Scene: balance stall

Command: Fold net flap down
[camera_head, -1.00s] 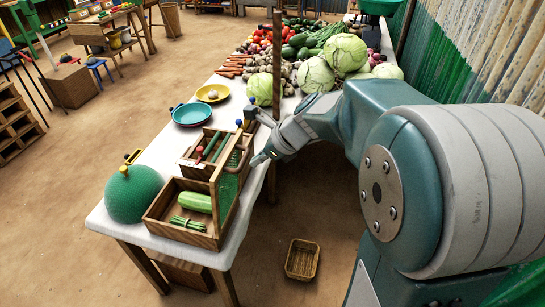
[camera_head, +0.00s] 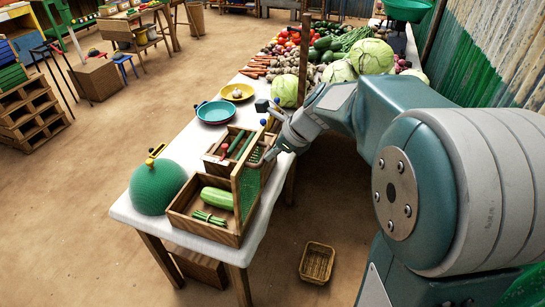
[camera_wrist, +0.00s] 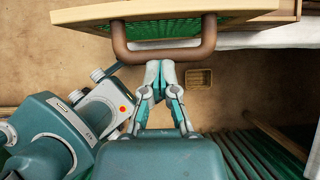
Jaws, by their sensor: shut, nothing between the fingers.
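The net flap (camera_head: 249,184), a wooden frame with green mesh, stands about upright along the right side of the wooden box (camera_head: 188,217). In the wrist view, the flap's wooden edge (camera_wrist: 85,14) crosses the top, with a brown U-shaped handle (camera_wrist: 165,54) on its near side. My gripper (camera_head: 270,155) is at the right of the flap, near its upper part. In the wrist view, my gripper (camera_wrist: 160,66) is shut and empty, its tips at the handle's crossbar. I cannot tell whether they touch it.
The box holds a green squash (camera_head: 217,197) and a bundle of green beans (camera_head: 209,217). A green dome (camera_head: 157,190) stands left of it on the white-covered table (camera_head: 140,212). Teal (camera_head: 215,112) and yellow (camera_head: 237,92) pans lie behind. A basket (camera_head: 317,263) sits on the floor.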

